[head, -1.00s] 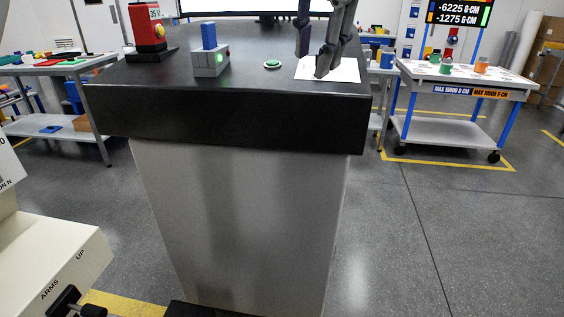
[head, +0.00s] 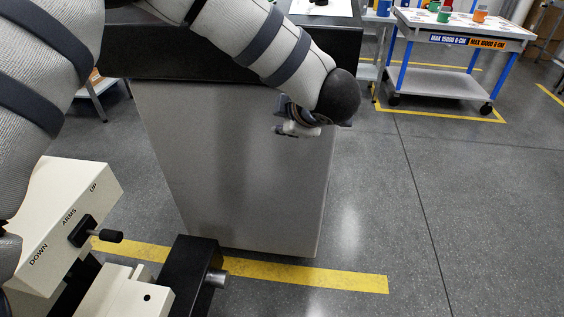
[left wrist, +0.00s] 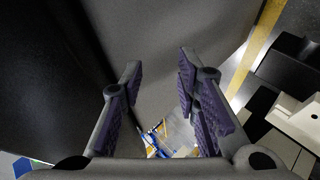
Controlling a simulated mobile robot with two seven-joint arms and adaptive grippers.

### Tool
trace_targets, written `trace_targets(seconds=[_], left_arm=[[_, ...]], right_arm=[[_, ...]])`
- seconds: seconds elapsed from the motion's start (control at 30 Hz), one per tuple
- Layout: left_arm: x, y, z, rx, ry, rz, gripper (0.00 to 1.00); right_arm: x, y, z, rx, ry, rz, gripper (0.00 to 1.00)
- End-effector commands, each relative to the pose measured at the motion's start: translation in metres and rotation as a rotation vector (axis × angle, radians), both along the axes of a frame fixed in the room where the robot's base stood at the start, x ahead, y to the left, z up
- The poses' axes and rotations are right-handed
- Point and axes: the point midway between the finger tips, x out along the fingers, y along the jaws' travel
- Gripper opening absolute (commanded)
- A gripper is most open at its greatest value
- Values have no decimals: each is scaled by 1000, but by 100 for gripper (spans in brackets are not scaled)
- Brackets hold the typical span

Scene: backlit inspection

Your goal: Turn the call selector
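A beige box (head: 62,222) marked DOWN, ARMS and UP stands at the lower left of the head view, with a black lever (head: 97,234) on it. No label names a call selector, so I cannot tell whether this is it. My left arm crosses above the box and ends in front of the pedestal. Parts of my left gripper (head: 297,124) show under the arm's dark rounded end, mostly hidden. In the left wrist view my left gripper (left wrist: 159,66) has its purple-padded fingers apart with nothing between them. Beige and black parts (left wrist: 297,118) show at that view's right. My right gripper is out of sight.
The grey pedestal (head: 235,170) with its black top stands close behind my left gripper. A black block (head: 197,272) and a yellow floor line (head: 310,275) lie before it. A cart (head: 455,28) stands at the upper right. The right-hand floor is clear.

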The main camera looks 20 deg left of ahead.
Motion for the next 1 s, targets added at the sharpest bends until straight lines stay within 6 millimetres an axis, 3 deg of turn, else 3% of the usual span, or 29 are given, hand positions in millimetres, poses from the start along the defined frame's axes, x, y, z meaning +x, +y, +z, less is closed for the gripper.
trace_targets(seconds=[0.2, 0.33, 0.5, 0.77, 0.97, 1.0], left_arm=[[-12, -1, -53, 103, 95, -177, 29], [-20, -2, -76, 143, 140, -260, 29], [-26, -3, -90, 166, 170, -317, 29], [-26, -3, -92, 170, 173, -324, 29], [-27, -3, -93, 171, 175, -326, 72], [-31, -3, -99, 180, 191, -348, 73]], right_arm=[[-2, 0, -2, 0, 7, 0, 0], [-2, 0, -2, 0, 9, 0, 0], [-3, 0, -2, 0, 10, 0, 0], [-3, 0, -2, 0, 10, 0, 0], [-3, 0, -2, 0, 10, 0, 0], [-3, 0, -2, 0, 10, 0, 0]])
